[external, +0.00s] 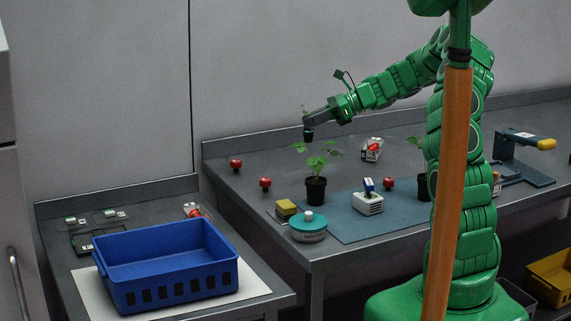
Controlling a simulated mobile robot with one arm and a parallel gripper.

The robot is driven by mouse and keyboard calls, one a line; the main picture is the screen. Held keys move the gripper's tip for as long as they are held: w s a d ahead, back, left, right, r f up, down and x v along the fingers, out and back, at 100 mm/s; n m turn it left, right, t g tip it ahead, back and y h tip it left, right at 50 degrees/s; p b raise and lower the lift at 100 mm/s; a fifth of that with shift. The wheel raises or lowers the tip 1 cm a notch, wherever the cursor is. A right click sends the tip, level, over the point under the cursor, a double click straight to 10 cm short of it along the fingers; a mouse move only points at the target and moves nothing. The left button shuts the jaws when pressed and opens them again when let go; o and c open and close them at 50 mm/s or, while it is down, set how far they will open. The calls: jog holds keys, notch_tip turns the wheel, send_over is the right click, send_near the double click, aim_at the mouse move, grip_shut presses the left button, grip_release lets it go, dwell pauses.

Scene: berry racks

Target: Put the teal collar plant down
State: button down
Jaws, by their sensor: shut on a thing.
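My gripper (318,118) is raised above the back of the grey bench. It is shut on a small potted plant, which I take to be the teal collar plant (308,135). Its dark pot hangs clear of the bench and a few leaves show above the gripper. The plant is small and partly hidden, and I cannot make out its collar colour. Another potted plant (316,188) stands upright on the bench below it, in a black pot.
A blue mat (350,230) carries a white box (369,204). A teal-topped round device (308,227) and a yellow sponge (286,208) stand at its left. Red items (265,183) dot the bench. A blue crate (170,285) is on the lower bench. My arm partly hides another plant (422,187).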

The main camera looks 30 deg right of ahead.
jog(key=shift+w+a+f, duration=0.35)
jog(key=shift+w+f, duration=1.3)
jog(key=shift+w, duration=1.05)
jog(key=shift+w+a+f, duration=0.3)
jog(key=shift+w+f, duration=1.4)
jog(key=shift+w, duration=1)
jog(key=shift+w+a+f, duration=0.35)
jog(key=shift+w+f, duration=1.3)
jog(key=shift+w, duration=1.05)
jog(key=shift+f, duration=1.35)
jog(key=shift+f, duration=0.1)
jog(key=c, duration=1.1)
grip_release()
jog(key=shift+c, duration=0.2)
